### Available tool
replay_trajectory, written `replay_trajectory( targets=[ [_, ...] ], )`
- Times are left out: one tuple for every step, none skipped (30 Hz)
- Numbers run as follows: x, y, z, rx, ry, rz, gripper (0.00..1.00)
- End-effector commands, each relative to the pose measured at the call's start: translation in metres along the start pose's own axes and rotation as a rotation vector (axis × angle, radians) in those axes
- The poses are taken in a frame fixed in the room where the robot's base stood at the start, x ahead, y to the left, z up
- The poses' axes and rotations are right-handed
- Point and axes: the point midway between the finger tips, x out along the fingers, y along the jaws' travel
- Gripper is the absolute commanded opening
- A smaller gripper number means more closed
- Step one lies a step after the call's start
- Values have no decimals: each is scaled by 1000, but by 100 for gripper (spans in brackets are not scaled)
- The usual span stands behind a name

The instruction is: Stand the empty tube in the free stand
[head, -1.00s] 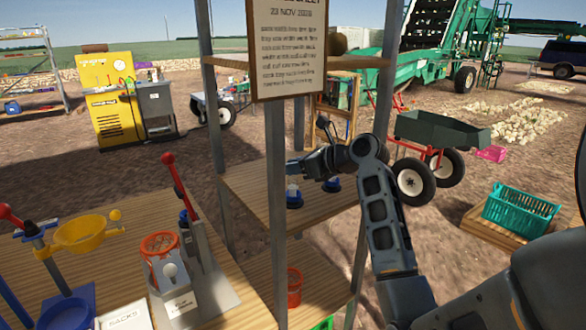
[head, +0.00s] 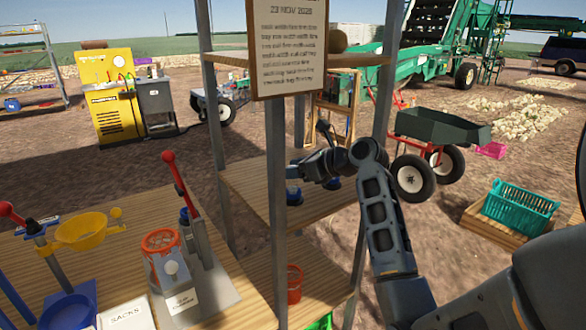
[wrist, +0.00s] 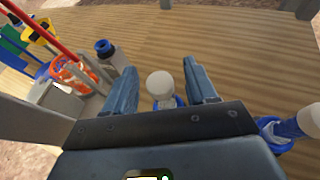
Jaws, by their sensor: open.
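My gripper (head: 293,171) is open over the middle shelf of the wooden rack, and in the wrist view its two fingers (wrist: 160,66) are spread. A white round-topped tube (wrist: 160,84) shows between the fingers, with a blue ringed stand (wrist: 180,101) at its base. I cannot tell whether the fingers touch it. A second blue stand (wrist: 272,132) is at the right of the wrist view, with a white cylinder (wrist: 308,120) beside or in it. In the head view the blue stands show below the gripper, one on the left (head: 293,197) and one on the right (head: 333,183).
A rack post (head: 277,190) and a hanging notice board (head: 287,50) stand in front of the shelf (head: 250,190).

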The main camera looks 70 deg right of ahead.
Motion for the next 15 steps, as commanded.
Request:
replay_trajectory(
  targets=[
    [0,0,0,0,0,0,56],
    [0,0,0,-1,0,0,56],
    [0,0,1,-2,-1,0,56],
    [-1,0,2,-2,-1,-1,56],
    [-2,-1,4,-4,-1,-2,56],
    [-4,-1,6,-2,-2,-3,56],
    [-9,-1,6,0,-2,-3,56],
    [-14,-1,6,0,-1,-3,56],
    [-21,-1,6,0,-2,-3,56],
    [-26,-1,6,1,-2,-4,56],
    [-33,0,6,0,-2,-3,56],
    [-42,-1,6,0,-2,-3,56],
    [-48,-1,6,0,-3,-4,56],
    [-54,-1,6,0,-2,-3,56],
    [-63,-1,6,-1,-2,-4,56]
  ],
)
